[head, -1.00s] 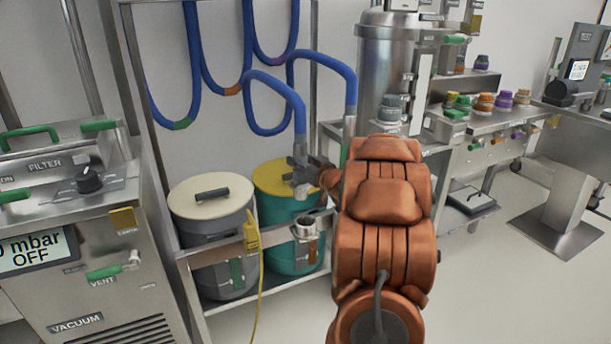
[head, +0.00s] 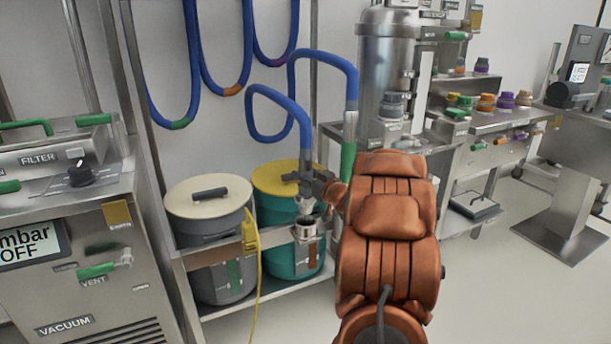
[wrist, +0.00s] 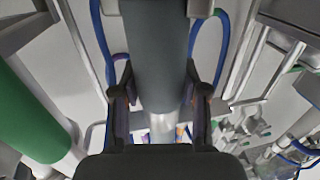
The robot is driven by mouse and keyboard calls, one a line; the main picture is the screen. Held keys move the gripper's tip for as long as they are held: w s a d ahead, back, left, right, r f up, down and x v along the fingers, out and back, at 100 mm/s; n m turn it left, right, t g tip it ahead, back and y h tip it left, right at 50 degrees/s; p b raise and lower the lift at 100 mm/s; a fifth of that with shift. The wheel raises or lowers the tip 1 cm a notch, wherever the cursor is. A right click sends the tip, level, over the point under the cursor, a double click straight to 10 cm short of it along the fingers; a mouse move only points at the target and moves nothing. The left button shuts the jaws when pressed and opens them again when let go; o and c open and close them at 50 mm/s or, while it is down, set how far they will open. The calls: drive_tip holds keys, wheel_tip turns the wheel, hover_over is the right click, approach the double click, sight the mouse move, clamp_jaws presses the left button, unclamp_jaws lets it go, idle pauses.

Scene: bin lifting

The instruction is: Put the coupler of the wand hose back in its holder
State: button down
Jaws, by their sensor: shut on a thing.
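My gripper (head: 312,186) is shut on the grey coupler (wrist: 160,50) at the end of the blue wand hose (head: 292,102). In the wrist view the fingers clasp the coupler's two sides, and a paler metal end (wrist: 162,127) shows beyond them. In the head view the coupler hangs upright just above the holder (head: 306,230), a metal cup on the front rail of the cart. Its lower end is close over the cup's mouth; I cannot tell whether they touch. The green and white wand (head: 348,158) stands behind, partly hidden by my arm.
A grey bin with a cream lid (head: 208,197) and a teal bin with a yellow lid (head: 268,178) stand on the cart behind the rail. A yellow cable (head: 260,285) hangs down in front. The vacuum unit (head: 60,270) is at the left.

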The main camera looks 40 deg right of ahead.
sight(306, 197)
drive_tip(key=shift+r+p, duration=0.1)
drive_tip(key=shift+p, duration=0.55)
drive_tip(key=shift+f, duration=0.25)
drive_tip(key=shift+f, duration=1.35)
drive_tip(key=shift+f+b, duration=0.1)
drive_tip(key=shift+b, duration=0.2)
drive_tip(key=shift+f+b, duration=0.3)
drive_tip(key=shift+f, duration=1.9)
idle(0.8)
drive_tip(key=c, duration=0.5)
unclamp_jaws()
drive_tip(key=s, duration=0.4)
drive_tip(key=s+a, duration=0.1)
drive_tip(key=s, duration=0.3)
drive_tip(key=s+a, duration=0.1)
drive_tip(key=s, duration=0.3)
